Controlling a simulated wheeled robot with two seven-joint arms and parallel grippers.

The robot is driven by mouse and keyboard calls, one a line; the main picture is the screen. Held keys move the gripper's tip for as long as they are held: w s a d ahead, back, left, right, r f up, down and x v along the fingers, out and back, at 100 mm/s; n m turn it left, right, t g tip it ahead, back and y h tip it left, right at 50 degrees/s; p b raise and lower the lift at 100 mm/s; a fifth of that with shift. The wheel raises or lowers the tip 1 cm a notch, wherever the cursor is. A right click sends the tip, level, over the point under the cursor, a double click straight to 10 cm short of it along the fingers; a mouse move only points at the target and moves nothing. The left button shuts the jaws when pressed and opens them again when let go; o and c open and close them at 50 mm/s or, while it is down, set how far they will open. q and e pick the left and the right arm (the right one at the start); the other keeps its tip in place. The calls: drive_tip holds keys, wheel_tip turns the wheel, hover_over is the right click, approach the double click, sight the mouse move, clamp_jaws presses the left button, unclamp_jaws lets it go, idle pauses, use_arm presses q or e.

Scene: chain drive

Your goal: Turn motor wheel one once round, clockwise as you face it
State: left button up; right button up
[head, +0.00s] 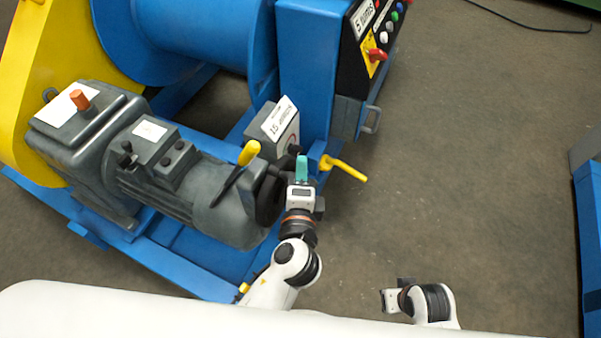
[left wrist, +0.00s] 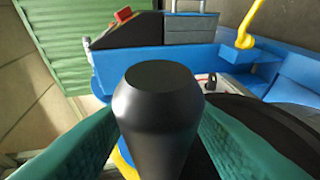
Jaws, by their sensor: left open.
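Motor wheel one (head: 268,198) is the dark wheel on the right end of the grey motor (head: 165,180). It also shows as a black curved rim in the left wrist view (left wrist: 270,128). A black tapered knob (left wrist: 158,110) with a flat end fills the middle of the left wrist view. My left gripper (head: 302,170) has teal fingers and is at the wheel's right side. Its fingers are open, one on each side of the knob; I cannot tell whether they touch it. Of my right arm only a wrist part shows at the bottom; its fingers are not seen.
A yellow lever (head: 249,153) rises beside the wheel, and a yellow handle (head: 345,169) sticks out to the right. The blue frame (head: 305,70) carries a control panel with a red switch (head: 377,54). The floor (head: 465,170) to the right is clear.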

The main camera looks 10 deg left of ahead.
use_arm(q)
drive_tip(key=shift+w, duration=0.2)
clamp_jaws()
use_arm(e)
drive_tip(key=shift+r, duration=0.1)
